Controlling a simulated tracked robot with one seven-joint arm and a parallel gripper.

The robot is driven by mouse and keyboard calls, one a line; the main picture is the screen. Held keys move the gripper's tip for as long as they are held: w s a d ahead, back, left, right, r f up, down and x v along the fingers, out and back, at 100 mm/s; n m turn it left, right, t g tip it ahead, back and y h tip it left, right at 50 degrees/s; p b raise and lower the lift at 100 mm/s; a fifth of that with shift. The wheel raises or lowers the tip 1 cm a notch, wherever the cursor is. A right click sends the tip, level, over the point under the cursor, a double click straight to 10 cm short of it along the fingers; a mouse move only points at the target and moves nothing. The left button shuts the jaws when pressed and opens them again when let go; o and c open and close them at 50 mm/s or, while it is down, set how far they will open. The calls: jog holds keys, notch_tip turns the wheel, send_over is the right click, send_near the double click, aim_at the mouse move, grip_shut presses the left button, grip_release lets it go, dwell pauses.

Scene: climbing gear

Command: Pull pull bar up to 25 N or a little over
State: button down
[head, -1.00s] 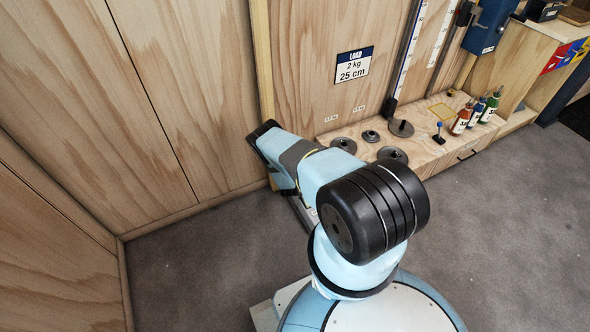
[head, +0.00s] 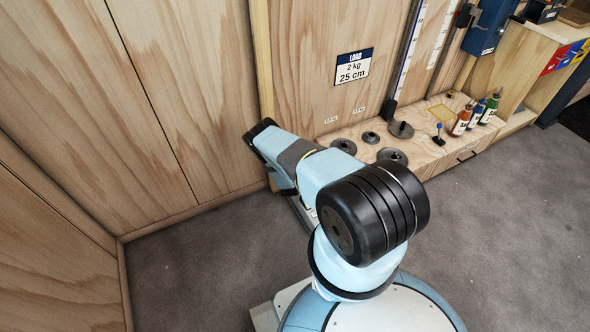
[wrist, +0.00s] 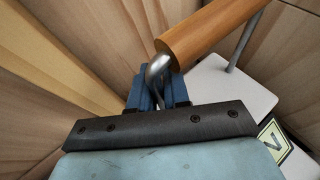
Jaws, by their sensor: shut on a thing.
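In the wrist view, the pull bar (wrist: 208,32) is an orange-brown wooden grip with a bent metal piece at its near end. My gripper (wrist: 160,88) has its blue fingers shut around that metal piece. The wooden part slants up and to the right, beyond the fingers. A pale panel (wrist: 232,88) lies behind the bar, with a thin metal rod in front of it. In the head view my arm hides the bar and fingers.
In the head view, wooden walls (head: 85,90) close in on the left. A low wooden bench (head: 440,165) carries metal discs (head: 343,146) and several bottles (head: 462,120) on the right. A load sign (head: 353,66) hangs above. The grey floor (head: 200,255) is clear.

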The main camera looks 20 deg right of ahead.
jog(key=shift+w+r, duration=0.15)
jog(key=shift+r, duration=0.45)
dwell(0.5)
jog(key=c, duration=1)
grip_release()
jog(key=v, duration=1.4)
jog(key=shift+f, duration=0.25)
